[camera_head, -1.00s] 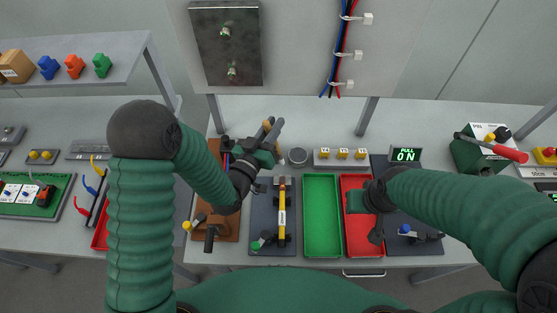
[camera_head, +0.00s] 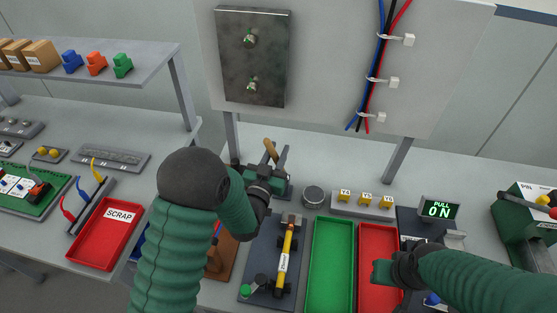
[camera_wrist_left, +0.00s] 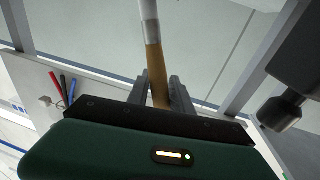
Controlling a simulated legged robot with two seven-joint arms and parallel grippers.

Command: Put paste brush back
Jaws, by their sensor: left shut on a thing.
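The paste brush (camera_head: 270,149) is in my left gripper (camera_head: 275,163), near the back of the bench below the wall panel. Only a short tan piece of it shows in the head view. In the left wrist view its wooden handle (camera_wrist_left: 156,72) stands between the two fingers of the gripper (camera_wrist_left: 160,90), with a pale metal sleeve above. The bristles are not clear in either view. A round grey tin (camera_head: 313,195) stands on the bench right of my left gripper. My right gripper (camera_head: 403,268) is above the red tray; its jaws are too unclear to read.
A green tray (camera_head: 331,260) and a red tray (camera_head: 378,245) lie at the front. A terminal block (camera_head: 362,203) and lit display (camera_head: 438,210) stand behind. A red scrap tray (camera_head: 104,233) is at left.

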